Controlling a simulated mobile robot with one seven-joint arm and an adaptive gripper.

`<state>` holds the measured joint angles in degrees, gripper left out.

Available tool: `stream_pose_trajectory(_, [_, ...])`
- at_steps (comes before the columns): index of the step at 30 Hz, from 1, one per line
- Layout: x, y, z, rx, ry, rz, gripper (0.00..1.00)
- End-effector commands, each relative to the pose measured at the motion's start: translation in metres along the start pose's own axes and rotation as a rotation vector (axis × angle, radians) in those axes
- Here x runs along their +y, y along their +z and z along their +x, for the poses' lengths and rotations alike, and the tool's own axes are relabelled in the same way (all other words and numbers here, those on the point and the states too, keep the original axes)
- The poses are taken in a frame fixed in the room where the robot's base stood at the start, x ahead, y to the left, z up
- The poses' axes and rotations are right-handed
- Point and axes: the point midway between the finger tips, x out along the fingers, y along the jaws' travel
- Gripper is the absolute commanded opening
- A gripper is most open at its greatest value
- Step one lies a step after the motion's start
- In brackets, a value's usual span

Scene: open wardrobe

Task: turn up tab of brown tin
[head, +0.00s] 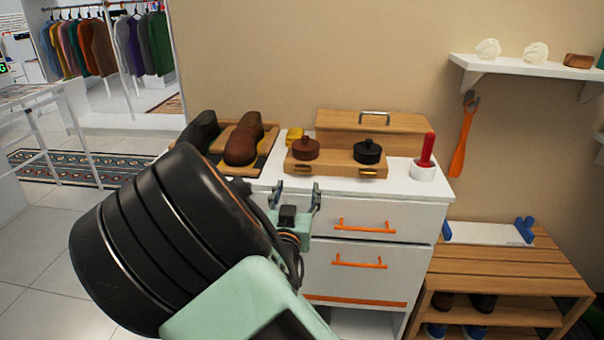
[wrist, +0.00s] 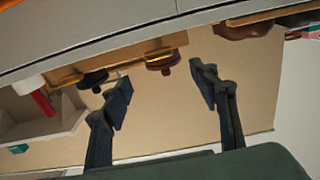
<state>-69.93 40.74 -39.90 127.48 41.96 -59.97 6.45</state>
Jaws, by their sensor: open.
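The brown tin (head: 305,150) is a low round tin with a small dark tab on top. It stands at the left end of a small wooden tray (head: 337,170) on the white cabinet. In the wrist view, which looks upside down, the brown tin (wrist: 162,62) shows beyond and between my fingers. My gripper (head: 296,190) is open and empty in front of the cabinet's top edge, below and slightly left of the brown tin in the picture. In the wrist view my gripper (wrist: 160,86) has both fingers spread apart, with nothing between them. The exact angle of the tab is too small to tell.
A black tin (head: 367,152) stands right of the brown one on the tray. A wooden box (head: 400,125) is behind. Brown shoes (head: 243,140) stand to the left. A red-handled tool in a white holder (head: 423,172) is at the right. My arm covers the lower left.

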Motion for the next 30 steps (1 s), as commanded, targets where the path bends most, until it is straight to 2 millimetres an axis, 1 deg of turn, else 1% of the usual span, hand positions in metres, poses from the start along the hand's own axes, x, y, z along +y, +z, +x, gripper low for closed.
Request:
stream_pose_trajectory(9, [0.001, 0.001, 0.060, 0.000, 0.002, -0.001, 0.55])
stream_pose_trajectory(12, [0.002, 0.001, 0.076, -0.001, 0.002, -0.001, 0.55])
stream_pose_trajectory(15, [0.001, 0.001, 0.087, -0.001, 0.001, 0.001, 0.55])
stream_pose_trajectory(21, [0.001, 0.001, 0.096, -0.002, 0.000, 0.001, 0.55])
stream_pose_trajectory(28, [0.001, 0.001, 0.096, -0.003, 0.000, 0.001, 0.55])
stream_pose_trajectory(29, [0.001, 0.001, 0.096, -0.003, 0.000, 0.001, 0.53])
stream_pose_trajectory(30, [0.001, 0.001, 0.096, -0.003, 0.000, 0.001, 0.48])
